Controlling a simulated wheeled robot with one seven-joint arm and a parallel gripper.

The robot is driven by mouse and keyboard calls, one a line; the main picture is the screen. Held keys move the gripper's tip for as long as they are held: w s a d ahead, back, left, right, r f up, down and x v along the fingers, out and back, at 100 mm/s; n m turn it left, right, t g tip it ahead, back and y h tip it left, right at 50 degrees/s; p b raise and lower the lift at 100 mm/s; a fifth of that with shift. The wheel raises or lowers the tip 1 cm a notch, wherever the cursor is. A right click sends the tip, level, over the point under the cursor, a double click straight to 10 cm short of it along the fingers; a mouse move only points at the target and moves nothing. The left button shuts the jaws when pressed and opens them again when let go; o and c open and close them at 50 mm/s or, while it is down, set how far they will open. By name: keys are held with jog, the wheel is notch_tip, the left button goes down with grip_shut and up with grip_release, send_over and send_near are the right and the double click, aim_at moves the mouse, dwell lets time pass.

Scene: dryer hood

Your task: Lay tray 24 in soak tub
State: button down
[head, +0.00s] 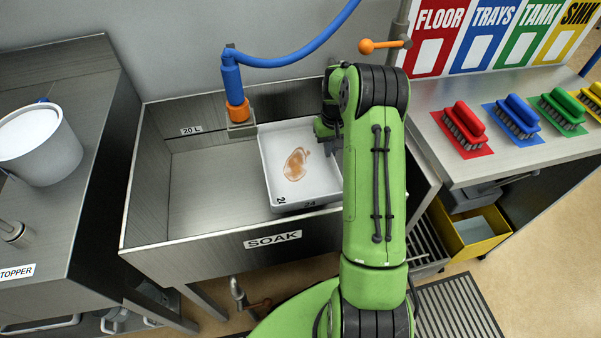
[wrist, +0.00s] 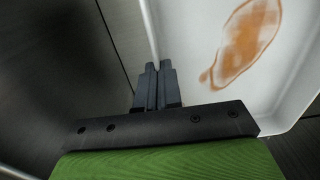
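The white tray 24 (head: 290,207) has a brown-orange stain (head: 297,163) on its floor and "24" marked on its walls. It is level, over the right half of the metal soak tub (head: 205,195), which is labelled SOAK. I cannot tell if it rests on the tub floor or hangs just above it. My gripper (head: 328,145) is at the tray's right wall, partly hidden by my arm. In the wrist view my gripper (wrist: 154,75) has its fingers close together on the rim of the tray (wrist: 285,112), with the wall between them.
A blue hose with an orange nozzle (head: 237,108) stands at the tub's back wall. The tub's left half is bare. A white bucket (head: 38,145) stands on the left counter. Colored brushes (head: 464,125) lie on the right counter. A yellow bin (head: 475,230) sits below it.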

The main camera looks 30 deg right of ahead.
notch_tip(320, 180, down, 10)
jog(key=b, duration=0.3)
jog(key=shift+r, duration=0.25)
jog(key=c, duration=1.3)
grip_release()
